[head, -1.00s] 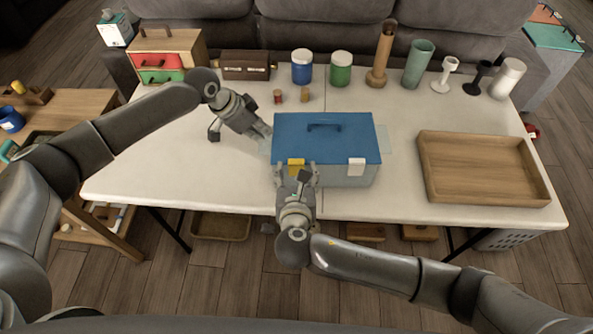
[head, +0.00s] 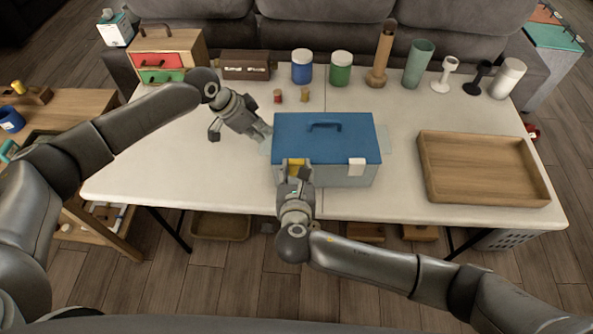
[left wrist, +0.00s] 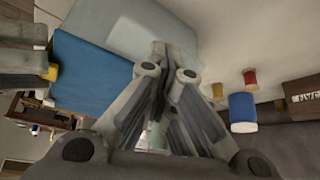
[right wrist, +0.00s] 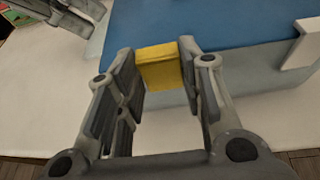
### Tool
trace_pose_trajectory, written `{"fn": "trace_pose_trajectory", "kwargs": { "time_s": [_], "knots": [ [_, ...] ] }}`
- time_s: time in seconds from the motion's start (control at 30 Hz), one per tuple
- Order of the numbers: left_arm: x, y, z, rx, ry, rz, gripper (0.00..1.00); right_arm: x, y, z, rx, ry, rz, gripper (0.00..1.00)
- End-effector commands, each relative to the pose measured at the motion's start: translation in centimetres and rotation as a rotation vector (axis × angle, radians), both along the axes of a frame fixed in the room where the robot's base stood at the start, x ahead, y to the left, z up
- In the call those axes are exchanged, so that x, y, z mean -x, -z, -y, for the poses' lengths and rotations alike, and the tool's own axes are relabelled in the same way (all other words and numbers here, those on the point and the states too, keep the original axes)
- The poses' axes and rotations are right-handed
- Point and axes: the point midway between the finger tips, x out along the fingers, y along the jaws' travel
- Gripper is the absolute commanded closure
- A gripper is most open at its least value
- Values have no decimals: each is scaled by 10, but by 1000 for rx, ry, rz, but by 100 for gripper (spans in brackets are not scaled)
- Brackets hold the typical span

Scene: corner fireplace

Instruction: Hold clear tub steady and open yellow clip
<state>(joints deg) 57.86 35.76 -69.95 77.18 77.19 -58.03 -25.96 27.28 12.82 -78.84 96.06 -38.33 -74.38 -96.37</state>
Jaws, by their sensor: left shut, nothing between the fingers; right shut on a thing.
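The clear tub (head: 332,177) stands on the table under a blue lid (head: 350,145) with a handle on top. The yellow clip (head: 295,167) is at the front left of the lid, and a white clip (head: 357,168) is at the front right. My right gripper (head: 296,172) is shut on the yellow clip; the right wrist view shows the clip (right wrist: 158,69) between the fingers. My left gripper (head: 268,132) is shut and empty at the tub's left side. In the left wrist view its fingertips (left wrist: 165,48) are beside the blue lid (left wrist: 85,78); whether they touch the tub is unclear.
A wooden tray (head: 480,200) lies at the right of the table (head: 180,175). Blue (head: 302,68) and green (head: 340,69) jars, vases and holders line the back. Two small spools stand behind the tub. The table's left front is clear.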

Motion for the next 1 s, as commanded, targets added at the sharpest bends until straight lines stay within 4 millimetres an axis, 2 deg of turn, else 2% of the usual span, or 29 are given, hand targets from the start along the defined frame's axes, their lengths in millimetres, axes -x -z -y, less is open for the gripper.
{"fn": "trace_pose_trajectory", "kwargs": {
  "time_s": [0.03,0.27,0.7,1.0],
  "knots": [
    [3,6,-2,-8,0,-10,100,0,2,2,3,5,9,89],
    [3,6,-3,-9,0,-10,100,4,6,3,-3,8,113,88],
    [3,7,-3,-10,-1,-11,100,16,19,4,-24,4,478,88],
    [3,7,-4,-11,-1,-11,100,20,26,4,-38,1,651,88]
  ]
}}
